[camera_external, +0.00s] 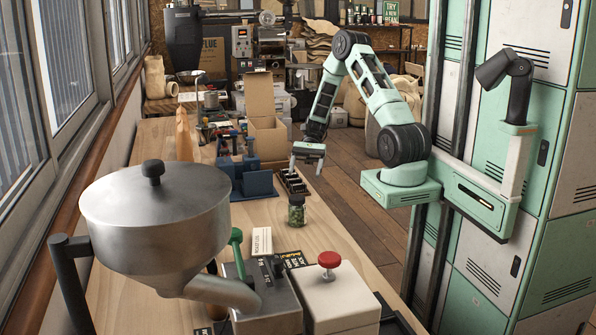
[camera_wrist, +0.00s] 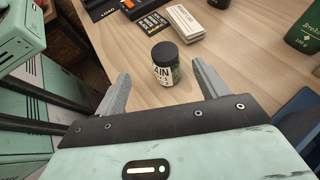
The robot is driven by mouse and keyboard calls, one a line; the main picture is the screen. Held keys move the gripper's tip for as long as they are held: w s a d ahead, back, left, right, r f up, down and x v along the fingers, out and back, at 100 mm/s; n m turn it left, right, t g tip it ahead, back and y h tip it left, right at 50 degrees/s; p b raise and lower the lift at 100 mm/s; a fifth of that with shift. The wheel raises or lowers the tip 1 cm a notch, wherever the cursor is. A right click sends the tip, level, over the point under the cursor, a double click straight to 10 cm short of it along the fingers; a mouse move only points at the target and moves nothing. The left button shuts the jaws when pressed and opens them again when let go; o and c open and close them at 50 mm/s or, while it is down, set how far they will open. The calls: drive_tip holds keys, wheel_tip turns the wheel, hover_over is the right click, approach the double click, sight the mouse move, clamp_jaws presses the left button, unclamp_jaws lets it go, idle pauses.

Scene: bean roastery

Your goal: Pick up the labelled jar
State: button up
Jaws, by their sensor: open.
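The labelled jar (camera_external: 297,211) stands upright on the wooden table, near its right edge in the external view. It has a dark lid, green contents and a label. My gripper (camera_external: 307,158) is open and empty, held above and behind the jar in the external view. Its fingers (camera_wrist: 162,88) are spread wide in the wrist view and do not touch the jar.
A dark compartment rack (camera_external: 291,182) stands just behind the jar, and a blue fixture (camera_external: 257,184) is to its left. A metal hopper (camera_external: 155,225), a grey machine and a white box with a red knob (camera_external: 329,260) stand in front. A green pouch (camera_wrist: 303,32) lies right.

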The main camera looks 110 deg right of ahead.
drive_tip(key=s+d+f+m+t, duration=0.1)
drive_tip(key=s+d+m+t, duration=0.1)
drive_tip(key=s+d, duration=0.1)
drive_tip(key=p, duration=0.3)
approach(295, 204)
drive_tip(key=w+a+f, duration=0.2)
drive_tip(key=shift+a+f, duration=0.25)
drive_tip(key=shift+a, duration=0.1)
drive_tip(key=p+x, duration=0.2)
drive_tip(key=x, duration=0.3)
drive_tip(key=shift+r, duration=0.15)
drive_tip(key=shift+w+a, duration=0.15)
drive_tip(key=shift+w, duration=0.1)
drive_tip(key=c, duration=1.2)
